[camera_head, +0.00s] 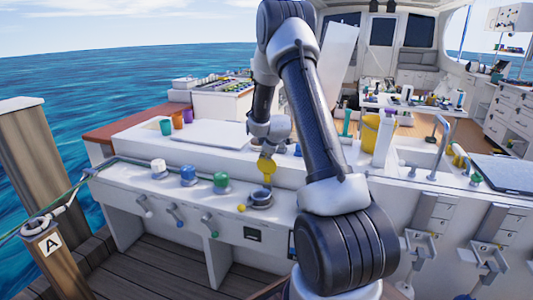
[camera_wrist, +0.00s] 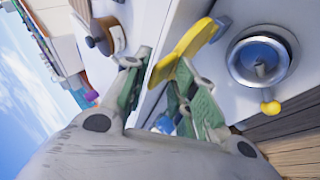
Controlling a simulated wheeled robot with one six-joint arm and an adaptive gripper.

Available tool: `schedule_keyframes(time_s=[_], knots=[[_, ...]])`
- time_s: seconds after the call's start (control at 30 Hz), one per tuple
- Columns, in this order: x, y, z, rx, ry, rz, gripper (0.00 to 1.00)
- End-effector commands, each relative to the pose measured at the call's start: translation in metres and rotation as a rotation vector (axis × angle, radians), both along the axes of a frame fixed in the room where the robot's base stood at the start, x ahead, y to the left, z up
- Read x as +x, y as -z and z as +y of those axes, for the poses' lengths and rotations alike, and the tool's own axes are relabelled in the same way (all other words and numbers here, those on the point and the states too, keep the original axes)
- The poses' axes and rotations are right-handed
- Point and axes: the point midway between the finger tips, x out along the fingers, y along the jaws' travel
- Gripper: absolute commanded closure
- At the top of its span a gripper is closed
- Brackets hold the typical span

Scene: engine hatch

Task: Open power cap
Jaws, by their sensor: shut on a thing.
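A yellow cap (camera_head: 267,168) is held in my gripper (camera_head: 267,152), just above a round metal socket (camera_head: 260,199) on the sloped white console. In the wrist view the yellow cap (camera_wrist: 192,46) looks like a thin piece between the green-padded fingers of my gripper (camera_wrist: 160,75). The metal socket (camera_wrist: 262,60) is uncovered there, to the right of the cap and apart from it. A small yellow ball (camera_wrist: 270,107) stands at the socket's rim. My arm hides part of the console in the head view.
White (camera_head: 158,168), blue (camera_head: 188,175) and green (camera_head: 221,182) caps sit in a row left of the socket. Levers with ball ends stick out below them. Coloured cups (camera_head: 177,119) stand on the upper ledge. A wooden post (camera_head: 55,265) marked A is at left.

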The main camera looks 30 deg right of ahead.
Motion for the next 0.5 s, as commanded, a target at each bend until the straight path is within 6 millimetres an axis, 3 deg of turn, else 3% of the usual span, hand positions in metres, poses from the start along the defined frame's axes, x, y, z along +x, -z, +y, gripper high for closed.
schedule_keyframes(time_s=[0.13,0.5], knots=[[-0.01,-0.018,0.002,-0.004,0.002,-0.01,0.83],[-0.063,-0.073,0.021,-0.003,0.0,-0.005,0.83]])
